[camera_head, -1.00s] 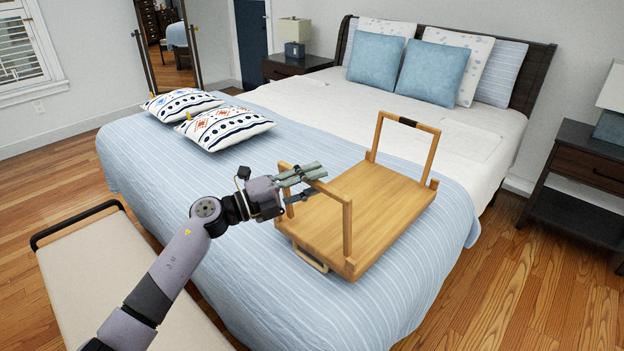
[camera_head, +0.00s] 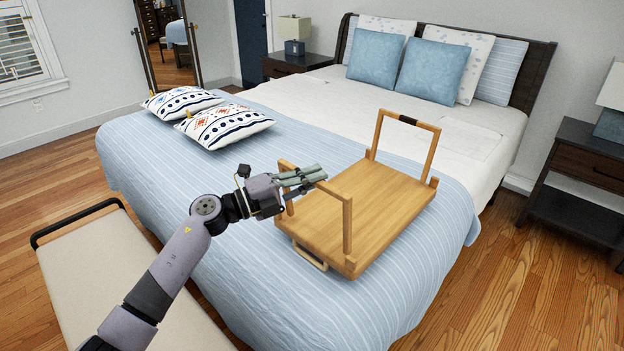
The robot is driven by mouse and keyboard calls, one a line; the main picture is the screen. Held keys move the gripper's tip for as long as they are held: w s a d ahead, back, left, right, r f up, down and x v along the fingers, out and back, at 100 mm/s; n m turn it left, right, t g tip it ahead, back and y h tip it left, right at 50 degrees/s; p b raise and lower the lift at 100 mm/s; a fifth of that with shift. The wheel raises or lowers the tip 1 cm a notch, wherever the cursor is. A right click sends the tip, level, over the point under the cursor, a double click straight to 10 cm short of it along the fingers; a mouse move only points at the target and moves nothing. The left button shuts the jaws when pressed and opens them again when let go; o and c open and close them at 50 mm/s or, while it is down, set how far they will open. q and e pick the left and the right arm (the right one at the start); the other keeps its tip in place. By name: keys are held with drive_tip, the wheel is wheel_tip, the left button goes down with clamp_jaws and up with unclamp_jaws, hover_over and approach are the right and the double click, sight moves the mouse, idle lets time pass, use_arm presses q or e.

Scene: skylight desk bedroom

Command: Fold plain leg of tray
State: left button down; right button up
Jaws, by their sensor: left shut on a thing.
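The wooden tray (camera_head: 375,207) lies on the foot part of the bed with both its legs standing up. The far leg (camera_head: 436,152) is a frame with a dark band on its top bar. The near leg (camera_head: 347,229) is plain wood and stands upright at the tray's near left end. My left gripper (camera_head: 316,174) is at the top bar of the plain leg, shut on it; the fingers hide part of the bar. A small handle (camera_head: 309,256) shows on the tray's near end. My right gripper is not in view.
The bed's striped blue blanket (camera_head: 330,316) surrounds the tray. Two patterned pillows (camera_head: 226,128) lie to the left behind my gripper. A cushioned bench (camera_head: 100,275) stands at the bed's foot, under my left arm. Nightstands flank the bed.

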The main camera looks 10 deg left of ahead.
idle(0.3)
use_arm(q)
drive_tip(key=shift+w+d+r+p, duration=0.1)
drive_tip(key=shift+w+r+p, duration=0.1)
drive_tip(key=shift+p, duration=0.5)
drive_tip(key=w+d+f+n+g+y+p, duration=0.2)
drive_tip(key=w+d+y+p, duration=0.2)
drive_tip(key=w+p, duration=0.3)
drive_tip(key=shift+w+d+f+g+p, duration=0.35)
drive_tip(key=shift+w+d+g, duration=0.1)
drive_tip(key=shift+d, duration=0.45)
